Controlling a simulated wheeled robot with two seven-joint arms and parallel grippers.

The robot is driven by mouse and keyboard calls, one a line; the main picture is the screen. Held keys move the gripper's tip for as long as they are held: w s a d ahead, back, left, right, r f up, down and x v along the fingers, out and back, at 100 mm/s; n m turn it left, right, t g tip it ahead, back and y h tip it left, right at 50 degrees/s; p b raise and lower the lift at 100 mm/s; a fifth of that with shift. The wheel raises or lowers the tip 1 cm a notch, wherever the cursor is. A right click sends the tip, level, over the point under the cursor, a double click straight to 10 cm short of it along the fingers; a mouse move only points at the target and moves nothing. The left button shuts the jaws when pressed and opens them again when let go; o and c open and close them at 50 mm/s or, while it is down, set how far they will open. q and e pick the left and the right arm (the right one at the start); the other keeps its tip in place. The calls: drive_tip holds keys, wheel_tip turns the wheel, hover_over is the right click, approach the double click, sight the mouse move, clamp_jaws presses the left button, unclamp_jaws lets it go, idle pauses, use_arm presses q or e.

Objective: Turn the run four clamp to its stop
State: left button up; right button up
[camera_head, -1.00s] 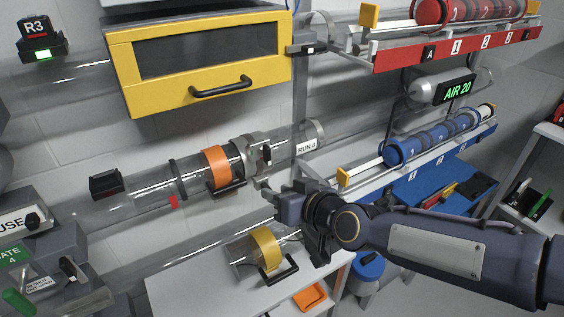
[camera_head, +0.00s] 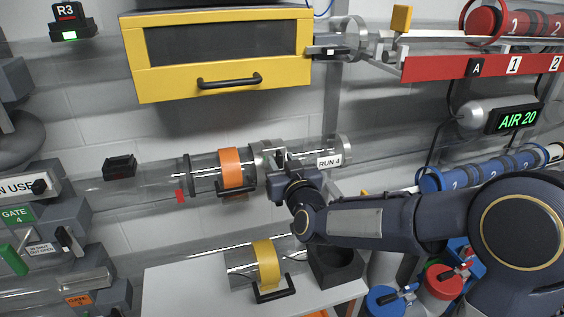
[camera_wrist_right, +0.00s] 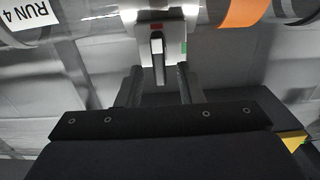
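The run four clamp (camera_head: 264,158) is a grey metal collar on the clear tube, between an orange band (camera_head: 232,169) and the "RUN 4" label (camera_head: 329,161). In the right wrist view its pale block carries a red mark and a green mark, and a short lever (camera_wrist_right: 157,46) points toward my gripper. My right gripper (camera_head: 285,163) is at the clamp and partly covers it. In the wrist view the right gripper (camera_wrist_right: 157,84) is open, its fingers on both sides of the lever's end with gaps visible. Contact cannot be made out. My left gripper is not in view.
A yellow-framed cabinet (camera_head: 218,88) hangs above the tube. Below, a white table (camera_head: 190,290) holds a yellow-banded clear tube piece (camera_head: 266,264) and a dark open box (camera_head: 336,266). A red rack (camera_head: 440,68) and a blue carrier (camera_head: 480,178) stand at right.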

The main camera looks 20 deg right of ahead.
drive_tip(key=shift+w, duration=0.35)
clamp_jaws()
